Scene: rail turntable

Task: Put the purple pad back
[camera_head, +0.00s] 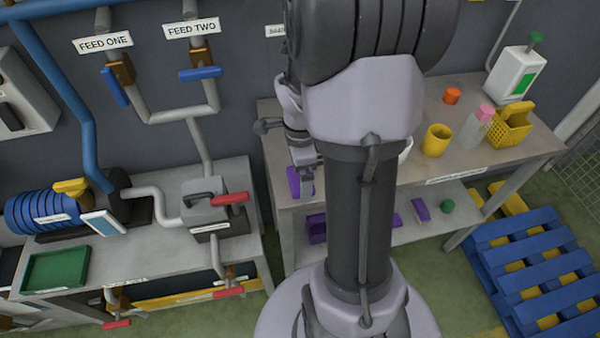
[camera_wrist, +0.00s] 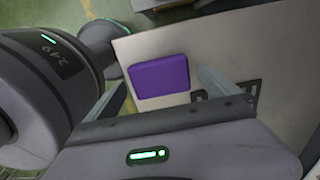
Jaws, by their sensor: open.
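The purple pad (camera_wrist: 158,76) is a rounded rectangular block on a pale surface in the wrist view. My gripper (camera_wrist: 163,79) is open, with one finger to the left of the pad and one to the right. Gaps show on both sides; I cannot tell the height between the fingertips and the pad. In the head view, my gripper (camera_head: 302,165) is over the left end of the workbench (camera_head: 283,205), with a purple piece (camera_head: 293,182) just below it. My arm hides part of the bench.
A yellow cup (camera_head: 436,140), a clear bottle with a pink cap (camera_head: 474,127), a yellow basket (camera_head: 511,124) and a white canister (camera_head: 516,73) stand on the bench. Several purple items and a green one (camera_head: 447,206) are on the lower shelf. Blue pallets (camera_head: 530,265) lie at right.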

